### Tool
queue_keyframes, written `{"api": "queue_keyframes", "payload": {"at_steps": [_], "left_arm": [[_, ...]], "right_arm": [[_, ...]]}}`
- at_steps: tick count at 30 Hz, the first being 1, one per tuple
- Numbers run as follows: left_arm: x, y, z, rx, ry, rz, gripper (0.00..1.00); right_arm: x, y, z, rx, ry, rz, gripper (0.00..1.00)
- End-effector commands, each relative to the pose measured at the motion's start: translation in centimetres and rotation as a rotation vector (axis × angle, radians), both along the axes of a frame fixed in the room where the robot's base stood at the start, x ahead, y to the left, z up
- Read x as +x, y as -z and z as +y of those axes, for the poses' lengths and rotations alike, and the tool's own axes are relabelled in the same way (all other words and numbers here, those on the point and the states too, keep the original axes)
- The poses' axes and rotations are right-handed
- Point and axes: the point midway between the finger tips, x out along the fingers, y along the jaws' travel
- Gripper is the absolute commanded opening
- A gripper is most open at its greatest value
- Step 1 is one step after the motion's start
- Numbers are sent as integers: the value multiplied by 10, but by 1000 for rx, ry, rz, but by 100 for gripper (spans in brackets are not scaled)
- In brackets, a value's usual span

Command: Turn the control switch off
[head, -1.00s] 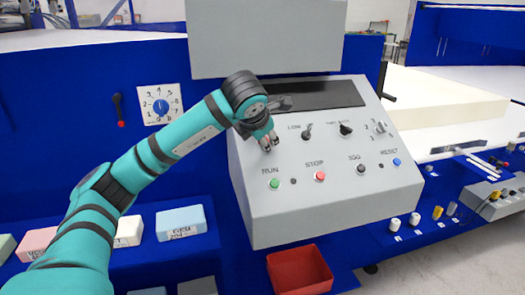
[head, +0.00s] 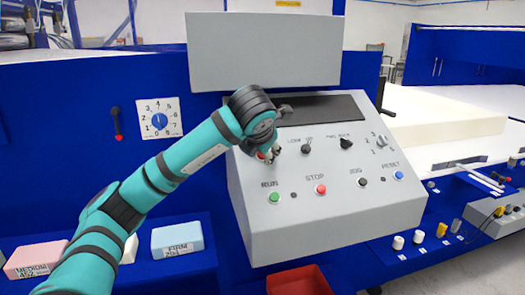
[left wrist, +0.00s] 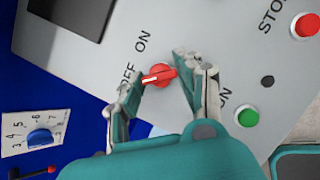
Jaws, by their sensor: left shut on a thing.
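The control switch is a red knob with a white line on it (left wrist: 165,75), on the sloped face of the grey control box (head: 330,220). In the left wrist view the words OFF and ON are printed beside it. Its white-marked end points to the left, toward the side of the OFF label. My left gripper (left wrist: 165,82) has its two fingers around the knob and is shut on it. In the head view my left gripper (head: 268,155) is at the box's upper left, hiding most of the knob. My right gripper is not in view.
The green RUN button (head: 275,197) and red STOP button (head: 321,189) sit just below the gripper on the panel. A black toggle (head: 308,147) is to its right. A dial (head: 159,121) is on the blue wall at left. A red bin (head: 298,282) is below the box.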

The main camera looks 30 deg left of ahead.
Motion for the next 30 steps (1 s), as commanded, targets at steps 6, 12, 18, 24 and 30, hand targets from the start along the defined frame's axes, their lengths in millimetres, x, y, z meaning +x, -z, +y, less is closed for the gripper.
{"api": "queue_keyframes", "payload": {"at_steps": [6,12,18,24,30], "left_arm": [[0,0,0,-1,0,1,60],[0,0,0,1,1,0,60],[-7,-8,-4,-1,2,-3,60],[-33,-36,-19,0,5,-5,60],[-63,-66,-33,3,1,-6,60]], "right_arm": [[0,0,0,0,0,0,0],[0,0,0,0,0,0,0],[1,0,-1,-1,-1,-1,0],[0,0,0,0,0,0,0],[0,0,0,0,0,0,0]]}}
